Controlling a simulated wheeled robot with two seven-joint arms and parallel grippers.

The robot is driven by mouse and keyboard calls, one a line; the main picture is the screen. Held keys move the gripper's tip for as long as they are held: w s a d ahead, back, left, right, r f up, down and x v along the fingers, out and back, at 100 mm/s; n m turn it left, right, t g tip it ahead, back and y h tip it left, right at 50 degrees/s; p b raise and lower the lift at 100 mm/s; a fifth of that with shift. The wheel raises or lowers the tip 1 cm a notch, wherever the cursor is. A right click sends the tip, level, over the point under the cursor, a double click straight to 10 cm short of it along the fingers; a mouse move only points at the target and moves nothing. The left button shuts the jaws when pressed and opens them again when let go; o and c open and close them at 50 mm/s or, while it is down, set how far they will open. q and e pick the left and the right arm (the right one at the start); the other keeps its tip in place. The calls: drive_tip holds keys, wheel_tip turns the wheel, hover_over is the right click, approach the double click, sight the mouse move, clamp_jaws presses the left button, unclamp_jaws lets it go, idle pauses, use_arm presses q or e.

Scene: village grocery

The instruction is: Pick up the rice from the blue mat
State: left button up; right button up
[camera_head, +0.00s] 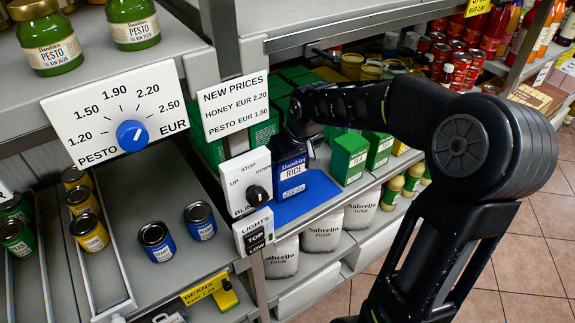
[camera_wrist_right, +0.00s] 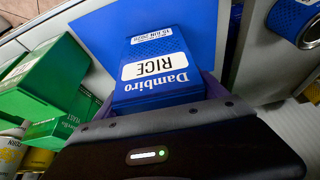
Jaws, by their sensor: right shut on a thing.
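The rice is a dark blue box labelled "Dambiro RICE" (camera_head: 291,178). It stands on the blue mat (camera_head: 309,200) on the shelf, or just above it; I cannot tell which. My right gripper (camera_head: 303,136) reaches in from the right and is shut on the rice near its top. In the right wrist view the rice (camera_wrist_right: 158,68) sits between the jaws, with the blue mat (camera_wrist_right: 100,40) behind it. The fingertips are mostly hidden by the box and the gripper body. My left gripper is not in view.
Green boxes (camera_head: 349,158) stand close on the right of the rice. A control panel with a black knob (camera_head: 258,194) is close on the left. White flour bags (camera_head: 322,231) stand on the shelf below. Blue cans (camera_head: 156,241) are at the lower left.

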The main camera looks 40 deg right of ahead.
drive_tip(key=s+a+r+b, duration=0.1)
drive_tip(key=s, duration=0.8)
drive_tip(key=s+r+b, duration=0.1)
drive_tip(key=s, duration=0.8)
drive_tip(key=shift+a+r, duration=0.3)
drive_tip(key=shift+a, duration=0.05)
